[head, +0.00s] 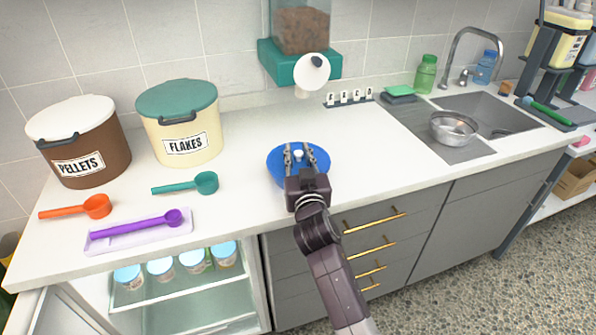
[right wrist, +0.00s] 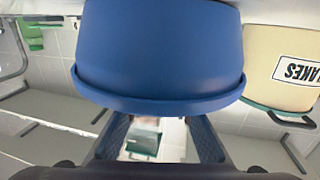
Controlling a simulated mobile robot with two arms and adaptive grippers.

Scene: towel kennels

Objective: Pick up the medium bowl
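A blue bowl (head: 275,164) stands upright on the white counter, near its front edge. It fills the top of the right wrist view (right wrist: 160,50), where it appears upside down with its rim toward my fingers. My right gripper (head: 300,150) is over the bowl in the head view, its two fingers spread apart. A small white spot shows between the fingers. A metal bowl (head: 453,128) stands at the sink. My left gripper is out of view.
A feeder with a teal base (head: 300,62) hangs behind the bowl. The pellets tub (head: 82,140), flakes tub (head: 180,122), teal scoop (head: 190,184), orange scoop (head: 80,207) and purple scoop (head: 140,224) are left. The counter right of the bowl is mostly clear.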

